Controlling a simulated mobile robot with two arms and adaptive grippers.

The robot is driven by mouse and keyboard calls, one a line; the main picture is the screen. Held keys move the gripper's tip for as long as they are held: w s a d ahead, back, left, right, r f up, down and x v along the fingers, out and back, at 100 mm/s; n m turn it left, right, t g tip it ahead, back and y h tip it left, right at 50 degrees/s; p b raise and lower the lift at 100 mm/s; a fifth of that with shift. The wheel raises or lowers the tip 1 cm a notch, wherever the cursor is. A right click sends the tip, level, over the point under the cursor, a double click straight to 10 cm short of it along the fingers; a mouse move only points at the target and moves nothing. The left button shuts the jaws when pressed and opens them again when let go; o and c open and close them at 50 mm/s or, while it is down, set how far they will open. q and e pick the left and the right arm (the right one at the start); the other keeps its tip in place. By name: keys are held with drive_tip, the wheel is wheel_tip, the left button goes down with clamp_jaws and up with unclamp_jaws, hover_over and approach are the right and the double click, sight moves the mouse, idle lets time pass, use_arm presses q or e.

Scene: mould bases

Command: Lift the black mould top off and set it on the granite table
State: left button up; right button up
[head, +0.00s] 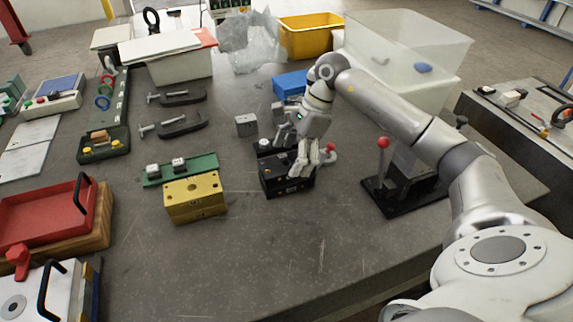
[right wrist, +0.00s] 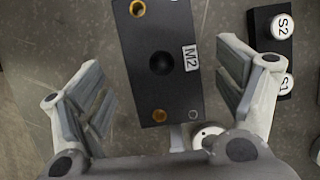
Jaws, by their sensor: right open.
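The black mould (head: 285,183) stands on the dark granite table (head: 330,250) near the middle of the head view. In the right wrist view its black top (right wrist: 160,88) shows a white M2 label, brass-ringed holes and a dark round recess in the middle. My right gripper (head: 305,163) points down over the right part of the mould. In the right wrist view my right gripper (right wrist: 162,84) is open, with one finger on each side of the top and gaps showing between. The joint between top and base cannot be made out. My left gripper is out of view.
A black block with white S1 and S2 buttons (right wrist: 270,45) lies close to the mould. A yellow mould block (head: 195,198) stands to the left, and a black stand with a red-knobbed lever (head: 383,143) to the right. The table's front middle is clear.

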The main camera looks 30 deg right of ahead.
sight(286, 164)
drive_tip(key=shift+x, duration=1.55)
drive_tip(key=shift+w, duration=0.15)
drive_tip(key=shift+c, duration=0.5)
drive_tip(key=shift+r, duration=0.1)
drive_tip(key=c, duration=1.7)
